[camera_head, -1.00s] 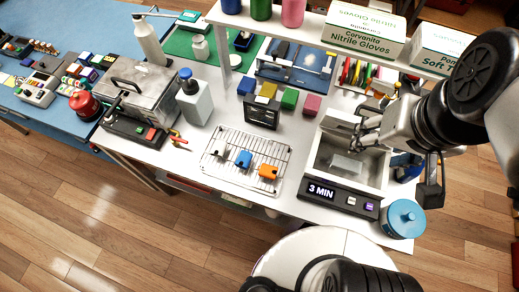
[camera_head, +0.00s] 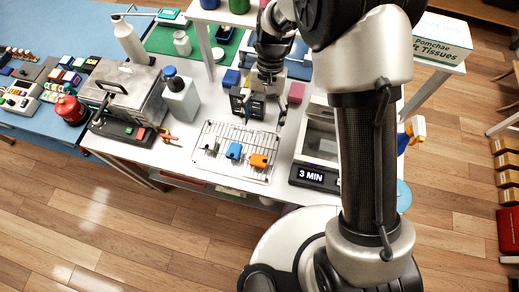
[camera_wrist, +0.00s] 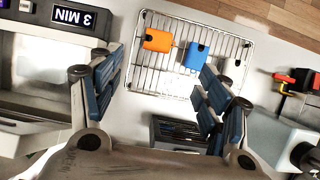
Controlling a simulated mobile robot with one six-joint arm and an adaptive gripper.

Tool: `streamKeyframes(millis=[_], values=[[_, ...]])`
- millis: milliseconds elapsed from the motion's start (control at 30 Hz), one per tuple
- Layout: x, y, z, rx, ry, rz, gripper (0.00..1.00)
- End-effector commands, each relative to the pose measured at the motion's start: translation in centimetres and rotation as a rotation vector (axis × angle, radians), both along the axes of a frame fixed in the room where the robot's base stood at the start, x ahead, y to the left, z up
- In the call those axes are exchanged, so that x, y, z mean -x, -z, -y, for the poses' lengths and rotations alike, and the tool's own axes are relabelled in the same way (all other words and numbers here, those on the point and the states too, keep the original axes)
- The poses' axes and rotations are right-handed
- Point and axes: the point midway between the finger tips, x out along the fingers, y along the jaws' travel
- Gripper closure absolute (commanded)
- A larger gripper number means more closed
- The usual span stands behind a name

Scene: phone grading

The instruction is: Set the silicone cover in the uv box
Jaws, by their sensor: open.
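Small cover-like pieces lie on a wire rack (camera_head: 222,170): an orange one (camera_head: 258,160), a blue one (camera_head: 234,151) and a dark-and-pale one (camera_head: 210,146). I cannot tell which is silicone. The orange piece (camera_wrist: 158,40) and blue piece (camera_wrist: 197,58) also show in the wrist view. The box with the "3 MIN" display (camera_head: 312,174), likely the uv box, is open at the top; my arm hides its right part. My gripper (camera_head: 262,88) is open and empty above the table behind the rack, near a black framed item (camera_head: 254,108); its spread fingers (camera_wrist: 160,95) also show in the wrist view.
A metal lidded box (camera_head: 122,84) and a pump bottle (camera_head: 180,98) stand left of the rack. Coloured blocks, including a pink one (camera_head: 296,92), stand behind it. A shelf with a tissue box (camera_head: 443,42) rises at the back right.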

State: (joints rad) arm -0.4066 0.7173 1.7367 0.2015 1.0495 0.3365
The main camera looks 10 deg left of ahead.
Motion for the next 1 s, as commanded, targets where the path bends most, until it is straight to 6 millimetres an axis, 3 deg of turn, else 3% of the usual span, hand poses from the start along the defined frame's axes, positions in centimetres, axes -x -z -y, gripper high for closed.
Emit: streamKeyframes(millis=[400,767,1000], values=[[3.5,8.3,-0.1,0.003,-0.001,-0.004,0.30],[4.9,11.3,-0.2,0.002,-0.001,-0.002,0.30],[6.5,14.5,-0.2,0.003,-0.001,-0.004,0.30]])
